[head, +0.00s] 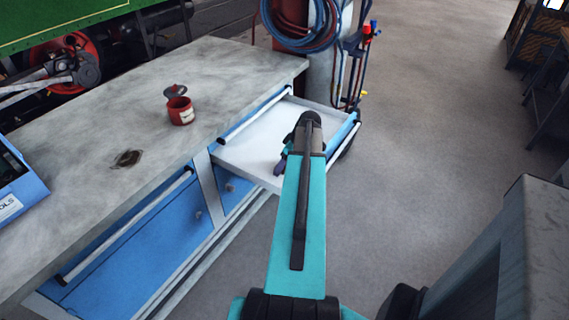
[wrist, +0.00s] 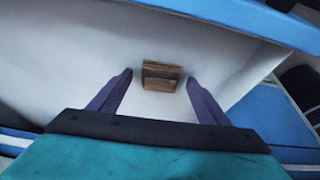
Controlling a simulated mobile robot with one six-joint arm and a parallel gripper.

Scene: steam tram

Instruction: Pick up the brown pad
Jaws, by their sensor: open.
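The brown pad (wrist: 161,76) is a small brown block lying on the white floor of the open drawer in the wrist view. My gripper (wrist: 158,82) is open, with its two purple fingers on either side of the pad in that view. I cannot tell how far above the pad the fingertips are. In the head view my gripper (head: 283,164) is over the open drawer, mostly behind my teal arm. The pad does not show in the head view; my arm hides part of the drawer.
The white-floored drawer (head: 246,142) is pulled out from the blue workbench. Gas cylinders with hoses (head: 322,50) stand beyond the drawer.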

